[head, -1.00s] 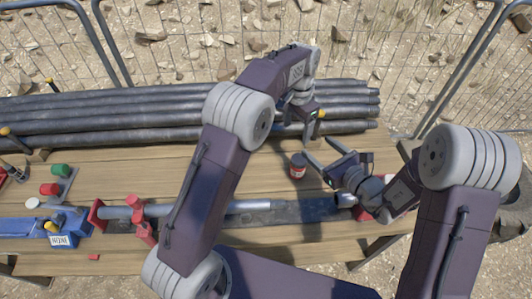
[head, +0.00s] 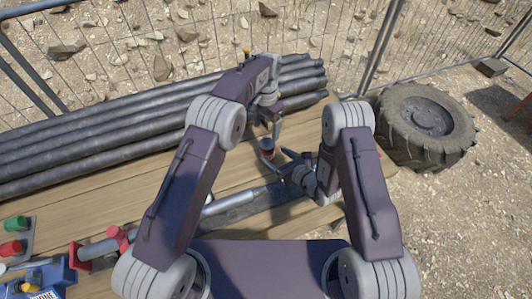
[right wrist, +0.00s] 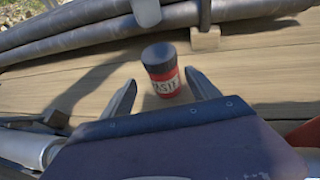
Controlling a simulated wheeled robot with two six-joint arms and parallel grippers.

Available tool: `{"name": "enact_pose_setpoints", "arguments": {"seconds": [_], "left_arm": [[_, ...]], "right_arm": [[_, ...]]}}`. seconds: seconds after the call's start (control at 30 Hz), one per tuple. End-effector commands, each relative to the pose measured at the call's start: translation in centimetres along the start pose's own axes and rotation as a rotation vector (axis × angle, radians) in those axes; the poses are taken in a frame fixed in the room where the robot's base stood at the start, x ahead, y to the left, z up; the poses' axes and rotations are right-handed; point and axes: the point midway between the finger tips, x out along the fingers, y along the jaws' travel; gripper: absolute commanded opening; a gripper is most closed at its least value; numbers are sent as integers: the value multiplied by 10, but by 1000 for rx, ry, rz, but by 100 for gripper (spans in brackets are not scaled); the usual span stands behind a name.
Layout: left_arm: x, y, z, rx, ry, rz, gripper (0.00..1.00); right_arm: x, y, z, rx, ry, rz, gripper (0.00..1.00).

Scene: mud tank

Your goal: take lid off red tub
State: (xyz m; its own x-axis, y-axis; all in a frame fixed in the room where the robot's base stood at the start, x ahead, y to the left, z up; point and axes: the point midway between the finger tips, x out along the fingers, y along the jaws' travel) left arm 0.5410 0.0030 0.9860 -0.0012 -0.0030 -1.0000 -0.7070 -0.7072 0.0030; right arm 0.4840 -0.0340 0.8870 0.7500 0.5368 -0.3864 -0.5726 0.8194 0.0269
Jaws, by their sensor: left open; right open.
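The red tub (head: 268,154) stands upright on the wooden table, in front of the pipe stack. In the right wrist view the tub (right wrist: 166,82) has a red body, a pale label and a dark lid (right wrist: 158,54), which sits on it. My right gripper (head: 284,160) is open just right of the tub. In the right wrist view its fingers (right wrist: 164,92) point toward the tub from both sides, with nothing held. My left gripper (head: 272,128) is open and hangs just above the tub. Its fingertips (right wrist: 176,22) show at the top of the right wrist view.
Long dark pipes (head: 120,135) lie along the back of the table. A grey pipe (head: 225,203) lies in front of the tub. A tyre (head: 425,125) lies beyond the right end.

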Motion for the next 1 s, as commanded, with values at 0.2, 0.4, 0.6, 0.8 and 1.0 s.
{"name": "enact_pose_setpoints", "arguments": {"seconds": [0.2,0.4,0.6,0.8,1.0], "left_arm": [[0,0,0,0,0,0,71],[0,0,0,0,0,0,71],[0,0,0,0,0,0,71],[0,0,0,0,0,0,71],[0,0,0,0,0,0,71]], "right_arm": [[42,0,-12,-3,-4,2,70],[72,-1,-12,-2,-3,0,70],[81,0,-12,0,-1,0,70],[80,-1,-12,0,-1,0,64],[80,-1,-12,0,-1,0,8]]}}
